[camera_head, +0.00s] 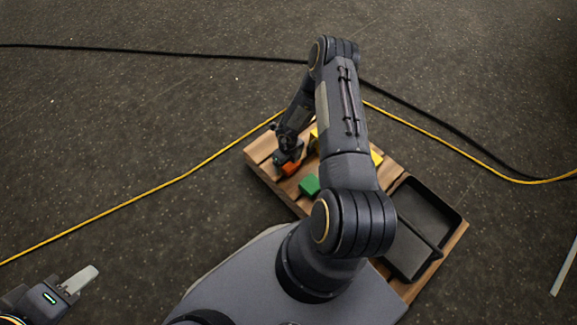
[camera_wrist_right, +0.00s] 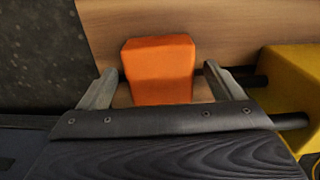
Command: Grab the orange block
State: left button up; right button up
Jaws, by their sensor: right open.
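The orange block (camera_wrist_right: 158,70) sits on the wooden board between the two fingers of my right gripper (camera_wrist_right: 160,74) in the right wrist view. The fingers are open, one on each side, with a gap to the block on both sides. In the head view the orange block (camera_head: 291,169) shows in part at the board's left end, partly covered by my right gripper (camera_head: 287,160). My left gripper (camera_head: 80,280) is at the lower left, over the floor and far from the board; its jaw opening cannot be made out.
A green block (camera_head: 310,185) lies on the wooden board (camera_head: 262,150) near the orange one. A yellow block (camera_wrist_right: 292,85) stands close to the right finger. A black tray (camera_head: 425,215) sits on the board's right part. Yellow and black cables cross the floor.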

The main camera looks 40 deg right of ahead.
jog(key=shift+r, duration=0.1)
jog(key=c, duration=1.2)
